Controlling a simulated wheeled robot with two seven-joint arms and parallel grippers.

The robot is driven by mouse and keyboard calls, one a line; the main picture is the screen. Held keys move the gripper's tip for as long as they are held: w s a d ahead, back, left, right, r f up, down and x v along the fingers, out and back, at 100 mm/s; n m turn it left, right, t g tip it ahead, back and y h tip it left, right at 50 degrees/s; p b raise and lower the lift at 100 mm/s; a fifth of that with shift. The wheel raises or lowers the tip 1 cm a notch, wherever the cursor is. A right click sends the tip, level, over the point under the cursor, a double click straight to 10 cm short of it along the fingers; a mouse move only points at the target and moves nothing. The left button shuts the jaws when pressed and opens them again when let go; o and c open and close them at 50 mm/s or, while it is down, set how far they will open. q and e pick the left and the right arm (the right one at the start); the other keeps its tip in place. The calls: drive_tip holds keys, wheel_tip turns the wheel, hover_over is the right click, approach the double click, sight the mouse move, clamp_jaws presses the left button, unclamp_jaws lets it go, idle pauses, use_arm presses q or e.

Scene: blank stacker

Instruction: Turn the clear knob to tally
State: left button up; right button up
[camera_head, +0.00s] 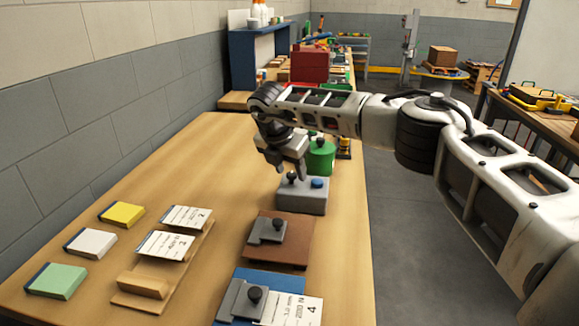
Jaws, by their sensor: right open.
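A grey control box (302,198) stands on the wooden table near its right edge. On its top are a small black knob (291,176) and a blue button (317,183). The black knob is the likely clear knob, but no label can be read. My right gripper (290,169) is open, pointing down over the box, with its fingertips close around or just above the black knob. I cannot tell whether they touch it. My left gripper is not in view.
Yellow (121,214), white (91,243) and green (56,281) pads lie at left. Printed cards rest on a wooden holder (160,285). A brown block (279,252) and a blue block (262,283) carry grey plates with knobs. A green cylinder (320,158) stands behind the box.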

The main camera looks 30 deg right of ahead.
drive_tip(key=shift+f, duration=0.15)
drive_tip(key=c, duration=1)
